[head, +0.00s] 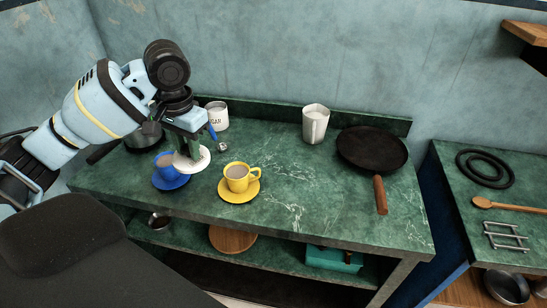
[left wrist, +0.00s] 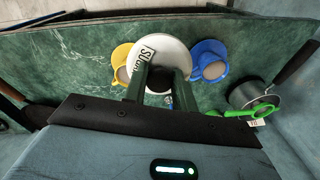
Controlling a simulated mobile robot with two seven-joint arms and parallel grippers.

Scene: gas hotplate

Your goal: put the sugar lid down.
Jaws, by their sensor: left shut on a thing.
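My left gripper (head: 193,150) points down over the counter, shut on the sugar lid. The sugar lid (head: 187,163) is a flat white disc held roughly level. In the left wrist view the lid (left wrist: 172,50) spreads beyond the fingers (left wrist: 160,92), with dark lettering on it. It overlaps the edges of both saucers in that view and appears to be above them; the exact gap is unclear. The white sugar jar (head: 217,116) stands behind the gripper at the back of the counter, partly covered by its label side facing forward. My right gripper does not show.
A blue cup (head: 167,166) on its saucer is left of the lid, a yellow cup (head: 237,176) right of it. A pot (head: 146,138) stands left; a white pitcher (head: 315,124) and frying pan (head: 371,148) stand right. The green counter (head: 300,190) is clear right of the yellow cup.

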